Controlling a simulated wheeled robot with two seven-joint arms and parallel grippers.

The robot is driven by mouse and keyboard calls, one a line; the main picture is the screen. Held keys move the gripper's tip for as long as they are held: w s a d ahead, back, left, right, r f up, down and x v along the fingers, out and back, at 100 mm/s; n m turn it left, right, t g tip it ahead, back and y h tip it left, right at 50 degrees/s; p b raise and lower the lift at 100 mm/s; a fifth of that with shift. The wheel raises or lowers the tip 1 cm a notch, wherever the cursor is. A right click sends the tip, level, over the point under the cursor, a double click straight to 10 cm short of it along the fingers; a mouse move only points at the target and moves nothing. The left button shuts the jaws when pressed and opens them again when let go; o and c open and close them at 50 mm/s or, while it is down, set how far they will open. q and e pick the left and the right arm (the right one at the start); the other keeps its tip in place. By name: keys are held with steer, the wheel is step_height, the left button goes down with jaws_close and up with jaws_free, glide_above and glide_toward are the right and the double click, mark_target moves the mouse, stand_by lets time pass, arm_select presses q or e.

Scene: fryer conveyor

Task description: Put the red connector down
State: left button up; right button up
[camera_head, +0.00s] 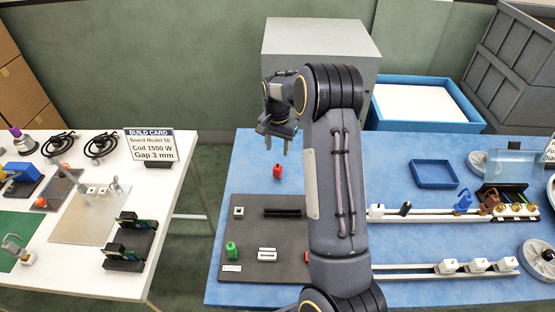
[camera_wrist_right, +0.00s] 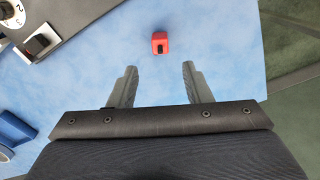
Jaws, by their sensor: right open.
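The red connector (camera_head: 277,172) is a small red block on the blue table mat, just beyond the back edge of the dark grey board (camera_head: 250,247). In the right wrist view the red connector (camera_wrist_right: 160,43) lies on the blue surface, ahead of the fingertips and apart from them. My right gripper (camera_head: 278,146) is above the table near the red connector, its fingers pointing down. In the right wrist view the right gripper (camera_wrist_right: 159,74) is open, with nothing between its fingers. My left gripper is not in view.
A green part (camera_head: 231,249) and black and white pieces sit on the board. An empty blue tray (camera_head: 434,174) and white rails (camera_head: 425,215) with small parts lie to the right. A grey box (camera_head: 318,55) stands behind. Blue mat around the connector is clear.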

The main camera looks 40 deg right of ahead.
steer(key=s+a+r+n+t+y, duration=0.3)
steer(key=s+a+r+n, duration=0.2)
steer(key=s+a+r, duration=0.9)
steer(key=s+a+n+t, duration=0.1)
steer(key=s+a+n, duration=0.2)
steer(key=s, duration=0.4)
steer(key=s+a+f+n+t, duration=0.1)
steer(key=s+a+n, duration=0.2)
steer(key=s+a, duration=0.3)
steer(key=shift+s+t+y, duration=0.3)
steer(key=shift+s+y, duration=0.1)
steer(key=shift+s, duration=0.4)
steer(key=shift+a, duration=0.1)
steer(key=shift+c, duration=0.3)
